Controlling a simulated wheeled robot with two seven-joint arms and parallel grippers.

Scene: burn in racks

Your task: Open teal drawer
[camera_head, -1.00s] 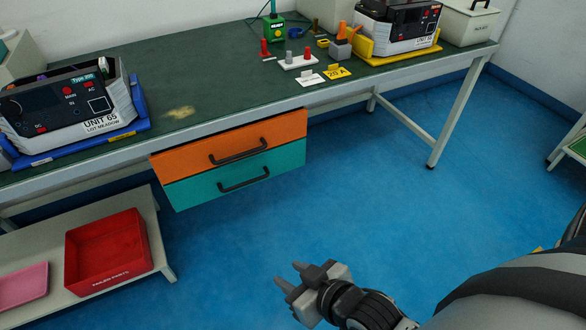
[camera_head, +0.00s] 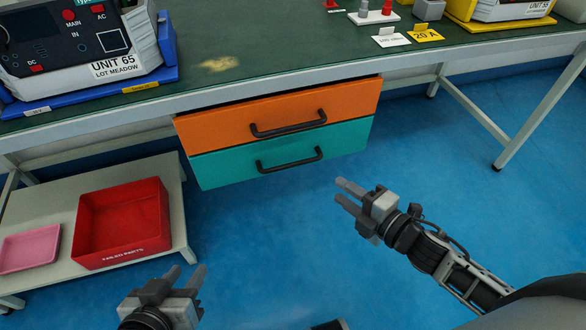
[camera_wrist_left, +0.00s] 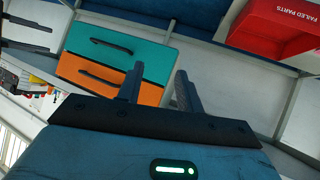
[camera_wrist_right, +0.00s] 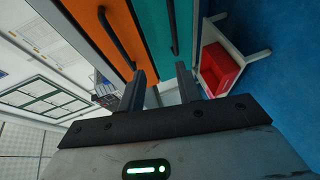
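The teal drawer (camera_head: 240,168) is the lower of two drawers under the bench and looks closed, its front level with the orange drawer (camera_head: 225,122) above. Its black bar handle (camera_head: 290,160) runs across its front. My left gripper (camera_head: 186,272) is open and empty, low in front of the red tray. My right gripper (camera_head: 344,194) is open and empty, to the right of the teal drawer and below its handle, apart from it. The left wrist view shows the teal drawer (camera_wrist_left: 150,55) beyond the fingers; the right wrist view shows its front (camera_wrist_right: 158,30) and handle (camera_wrist_right: 171,25).
A low shelf (camera_head: 182,215) at left holds a red failed-parts tray (camera_head: 122,222) and a pink tray (camera_head: 30,249). The green-topped bench (camera_head: 270,50) carries Unit 65 (camera_head: 90,40) on a blue base. Open blue floor lies right of the drawers.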

